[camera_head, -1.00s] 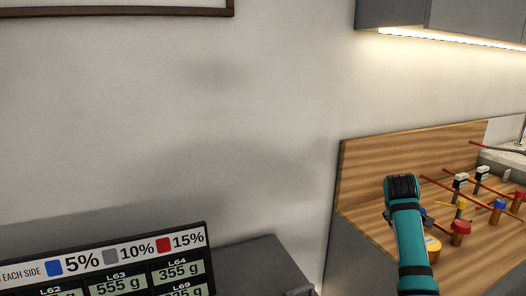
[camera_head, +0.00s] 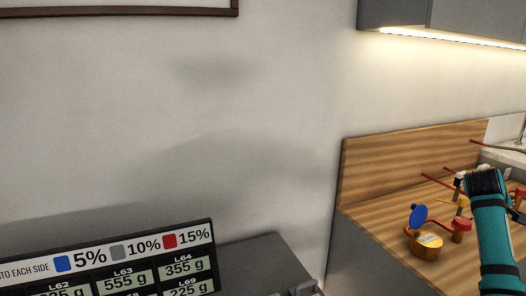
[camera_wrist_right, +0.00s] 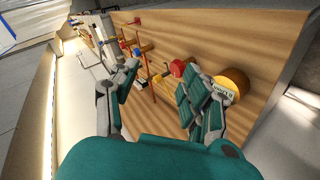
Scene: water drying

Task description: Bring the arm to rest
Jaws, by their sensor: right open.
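My right arm (camera_head: 491,232), teal with black bands, rises in front of the wooden counter at the right of the head view. Its gripper cannot be made out there. In the right wrist view my right gripper (camera_wrist_right: 160,72) has its two fingers wide apart, with nothing held between them. The wooden surface and small coloured objects show beyond the fingers. My left gripper is not in view.
On the wooden counter (camera_head: 372,213) are a yellow round piece (camera_head: 427,252) with a label, a blue disc (camera_head: 418,214), a red-topped piece (camera_head: 461,226) and several rods. A display board (camera_head: 130,246) stands at lower left. A cabinet (camera_head: 470,18) hangs above.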

